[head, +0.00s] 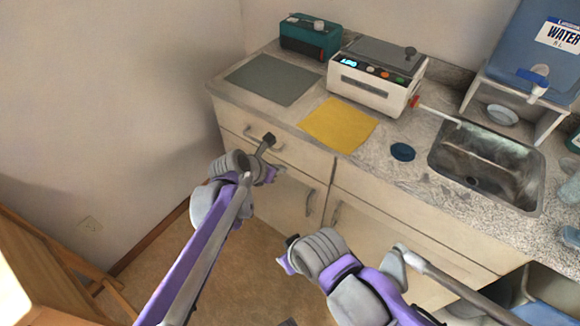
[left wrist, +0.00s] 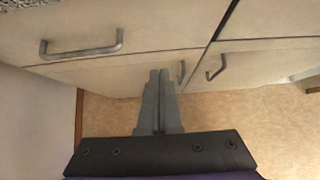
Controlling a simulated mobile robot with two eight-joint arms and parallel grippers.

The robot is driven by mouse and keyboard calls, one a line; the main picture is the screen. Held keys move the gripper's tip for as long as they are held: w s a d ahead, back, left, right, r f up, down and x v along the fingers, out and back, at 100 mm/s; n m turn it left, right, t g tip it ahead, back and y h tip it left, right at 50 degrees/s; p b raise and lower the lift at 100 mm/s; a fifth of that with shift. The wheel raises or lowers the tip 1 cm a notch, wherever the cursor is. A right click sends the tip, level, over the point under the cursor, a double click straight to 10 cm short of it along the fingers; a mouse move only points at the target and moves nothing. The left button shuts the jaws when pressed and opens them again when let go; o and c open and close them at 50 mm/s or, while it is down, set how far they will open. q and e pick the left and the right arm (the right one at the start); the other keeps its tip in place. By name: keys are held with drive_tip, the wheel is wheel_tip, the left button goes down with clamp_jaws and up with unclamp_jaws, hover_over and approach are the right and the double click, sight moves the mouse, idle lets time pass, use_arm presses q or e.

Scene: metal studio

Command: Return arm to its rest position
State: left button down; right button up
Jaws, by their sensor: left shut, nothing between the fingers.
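My left arm comes in from the lower left in the head view. Its gripper (head: 266,142) is in front of the cabinet drawer, below the counter's front edge. In the left wrist view the two grey fingers of this gripper (left wrist: 158,75) are together with nothing between them. My right arm (head: 355,285) is at the lower middle of the head view, bent in front of the cabinets. I cannot make out the fingers of the right gripper.
The cabinet (head: 420,225) has drawer and door handles (left wrist: 82,49) near my left gripper. The counter holds a white device (head: 365,88), a teal device (head: 310,37), a yellow cloth (head: 338,124) and a sink (head: 487,165). Wooden furniture (head: 40,270) stands at the left. Open floor (head: 262,262) lies between my arms.

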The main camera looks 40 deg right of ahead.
use_arm(q)
drive_tip(key=s+a+r+m+t+y+p, duration=0.1)
drive_tip(key=s+a+r+m+p, duration=0.2)
drive_tip(key=a, duration=0.6)
drive_tip(key=s+a+r+m+y+p, duration=0.1)
drive_tip(key=a+r+m+y, duration=0.2)
drive_tip(key=a, duration=0.7)
drive_tip(key=s+a+r+m+t+p, duration=0.15)
drive_tip(key=a+r+m, duration=0.3)
drive_tip(key=a, duration=0.45)
drive_tip(key=s+a+m+y+p, duration=0.2)
drive_tip(key=s+a+m, duration=0.3)
drive_tip(key=s+a, duration=0.2)
drive_tip(key=s+a+f+m+y+p, duration=0.1)
drive_tip(key=s+a+m+y+p, duration=0.1)
drive_tip(key=s+a+m, duration=0.4)
drive_tip(key=s+a, duration=0.1)
drive_tip(key=a, duration=0.4)
drive_tip(key=shift+a+f+p, duration=0.2)
drive_tip(key=shift+a+p, duration=0.1)
drive_tip(key=shift+p, duration=0.1)
drive_tip(key=shift+d+m, duration=0.15)
drive_tip(key=shift+m, duration=0.2)
